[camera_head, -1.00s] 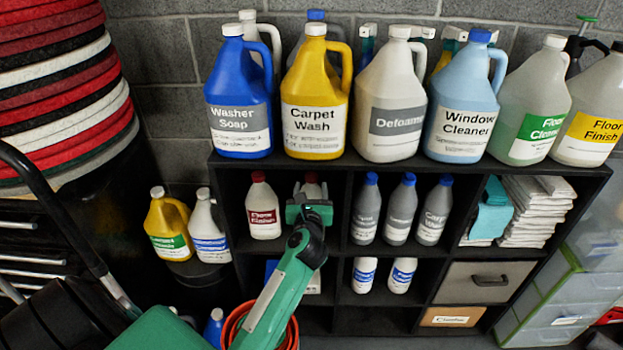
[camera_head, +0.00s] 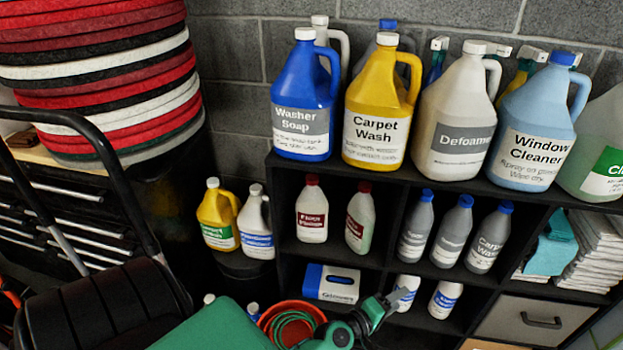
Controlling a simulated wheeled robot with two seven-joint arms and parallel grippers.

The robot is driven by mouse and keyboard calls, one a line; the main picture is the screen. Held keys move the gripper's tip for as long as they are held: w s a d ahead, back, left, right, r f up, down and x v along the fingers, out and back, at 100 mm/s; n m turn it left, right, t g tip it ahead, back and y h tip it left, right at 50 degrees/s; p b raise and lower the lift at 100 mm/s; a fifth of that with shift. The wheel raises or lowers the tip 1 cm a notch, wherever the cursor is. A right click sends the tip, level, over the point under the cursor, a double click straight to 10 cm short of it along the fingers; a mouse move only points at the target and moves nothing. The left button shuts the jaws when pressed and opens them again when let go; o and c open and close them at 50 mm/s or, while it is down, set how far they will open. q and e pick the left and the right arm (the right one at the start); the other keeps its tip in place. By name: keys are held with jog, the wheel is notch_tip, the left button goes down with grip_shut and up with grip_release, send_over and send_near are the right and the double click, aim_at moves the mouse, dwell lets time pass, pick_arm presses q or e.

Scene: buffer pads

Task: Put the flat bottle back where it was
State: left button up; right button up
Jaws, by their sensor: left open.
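Two flat white bottles with red caps stand in the upper left compartment of the black shelf. The left one (camera_head: 312,210) has a dark red label facing me. The right one (camera_head: 360,217) stands beside it, apart from it, its label turned to the side. I cannot tell which of them the task means. My left gripper (camera_head: 388,303), green and black, is low in front of the shelf, below and right of these bottles. It is open and I see nothing held in it. It partly covers a small white bottle (camera_head: 407,291) in the lower row. My right gripper is out of view.
Large jugs, such as the yellow Carpet Wash jug (camera_head: 382,105), line the shelf top. Grey blue-capped bottles (camera_head: 452,232) fill the middle compartment. A blue and white box (camera_head: 330,283) lies below the red-capped bottles. A black chair-like cart (camera_head: 100,310) stands at left.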

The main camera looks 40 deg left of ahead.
pick_arm(q)
jog(key=s+d+f+m+g+h, duration=0.1)
jog(key=s+d+f+m+g, duration=0.2)
jog(key=s+f+m+g, duration=0.55)
jog(key=s+a+f+m+g+y, duration=0.2)
jog(key=s+f+m, duration=0.2)
jog(key=s+f, duration=0.5)
jog(key=s+a+f+m+g+y, duration=0.2)
jog(key=s+a+f+m+g, duration=0.1)
jog(key=s+f, duration=0.7)
jog(key=shift+s+f+m, duration=0.15)
jog(key=shift+s+m, duration=0.05)
jog(key=shift+m, duration=0.45)
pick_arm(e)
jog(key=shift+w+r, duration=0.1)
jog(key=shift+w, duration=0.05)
pick_arm(q)
jog(key=shift+d+g, duration=0.1)
jog(key=shift+g, duration=0.15)
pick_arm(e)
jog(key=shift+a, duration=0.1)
